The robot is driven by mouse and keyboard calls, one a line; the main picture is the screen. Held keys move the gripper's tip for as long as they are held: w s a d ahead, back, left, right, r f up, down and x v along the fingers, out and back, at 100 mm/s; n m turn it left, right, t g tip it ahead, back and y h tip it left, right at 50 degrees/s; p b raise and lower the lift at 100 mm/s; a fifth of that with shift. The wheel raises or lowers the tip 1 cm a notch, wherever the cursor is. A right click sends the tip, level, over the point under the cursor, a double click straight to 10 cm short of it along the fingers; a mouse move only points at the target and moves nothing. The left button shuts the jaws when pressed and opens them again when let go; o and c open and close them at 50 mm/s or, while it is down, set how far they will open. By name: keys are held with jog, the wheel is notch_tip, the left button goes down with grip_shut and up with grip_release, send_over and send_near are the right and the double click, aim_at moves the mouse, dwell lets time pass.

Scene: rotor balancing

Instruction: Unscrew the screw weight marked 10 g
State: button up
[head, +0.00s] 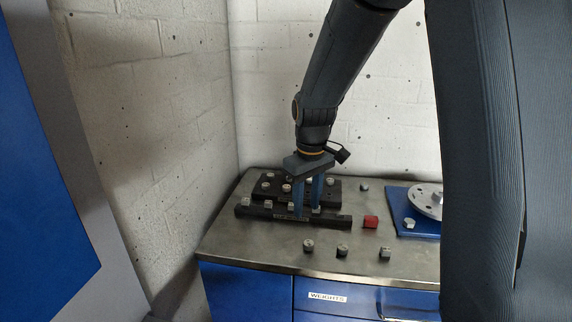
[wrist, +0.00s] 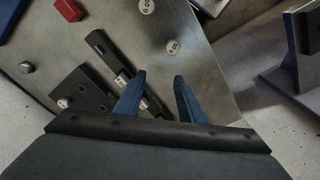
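My gripper (head: 307,212) has two blue fingers pointing down over the black weight rack (head: 335,197) and the long black bar (head: 340,221) in front of it. In the wrist view my gripper (wrist: 160,78) is open, its fingertips apart, with nothing seen held between them. Several small silver screw weights (head: 268,204) stand on the rack and bar. Two round weight tops with dark print, one weight (wrist: 147,6) and another weight (wrist: 173,47), show in the wrist view. I cannot tell which weight is marked 10 g; some are hidden behind the fingers.
A red block (head: 370,221) lies right of the bar. Loose weights (head: 308,245) stand along the metal bench (head: 240,245) front. A rotor disc (head: 430,198) is on a blue plate (head: 398,195) at the right. The drawer label (head: 327,297) reads WEIGHTS.

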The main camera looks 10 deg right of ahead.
aim_at(286, 186)
jog(key=w+n, duration=0.2)
jog(key=w, duration=0.5)
jog(key=w+r+n, duration=0.1)
jog(key=w+n, duration=0.2)
jog(key=w, duration=0.5)
jog(key=w+n, duration=0.3)
jog(key=w, duration=0.4)
jog(key=shift+w+a+r+g+b, duration=0.2)
jog(key=shift+g+b, duration=0.1)
jog(key=shift+g, duration=0.1)
jog(key=shift+n, duration=0.3)
jog(key=shift+f+b, duration=1.5)
jog(key=shift+f, duration=2.4)
grip_shut()
